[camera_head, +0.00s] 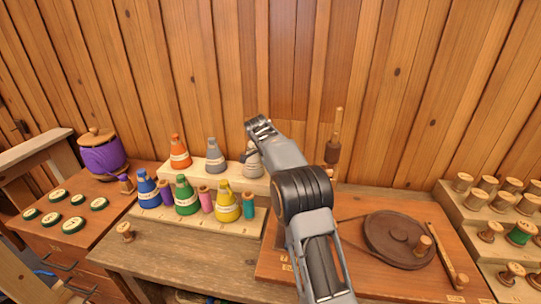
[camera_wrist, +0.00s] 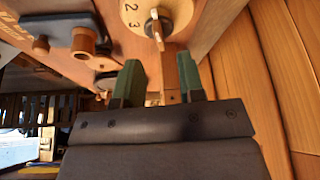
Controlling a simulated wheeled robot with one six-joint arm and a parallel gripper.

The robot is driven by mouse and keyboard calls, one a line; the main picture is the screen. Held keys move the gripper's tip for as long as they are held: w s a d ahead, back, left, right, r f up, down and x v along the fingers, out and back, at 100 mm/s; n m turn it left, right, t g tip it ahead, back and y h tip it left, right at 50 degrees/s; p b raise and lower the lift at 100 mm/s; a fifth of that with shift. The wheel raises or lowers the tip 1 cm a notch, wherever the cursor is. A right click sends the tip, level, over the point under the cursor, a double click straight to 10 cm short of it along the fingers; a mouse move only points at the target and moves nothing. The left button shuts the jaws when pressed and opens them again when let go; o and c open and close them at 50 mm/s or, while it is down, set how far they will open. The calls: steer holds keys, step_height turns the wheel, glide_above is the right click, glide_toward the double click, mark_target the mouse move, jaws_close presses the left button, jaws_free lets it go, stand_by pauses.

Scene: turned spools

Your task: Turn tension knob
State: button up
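In the wrist view a pale round dial (camera_wrist: 146,12) carries the numerals 2 and 3. The knob lies beyond the fingertips, and I see no contact. A narrow wooden piece shows between the fingers; I cannot tell how near it is. In the head view my arm rises across the middle, and I cannot make out the knob or the fingertips there.
A brown wheel (camera_head: 399,239) with a peg lies on the wooden board at right. Cone spools, such as a yellow one (camera_head: 228,202), stand on a stepped rack left of my arm. A purple pot (camera_head: 103,153) is far left. Another spool rack (camera_head: 470,215) is at right. A plank wall stands behind.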

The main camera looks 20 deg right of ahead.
steer(key=p+v, duration=0.1)
steer(key=v, duration=0.7)
steer(key=shift+p, duration=0.35)
steer(key=shift+a+r, duration=0.1)
steer(key=shift+r, duration=0.05)
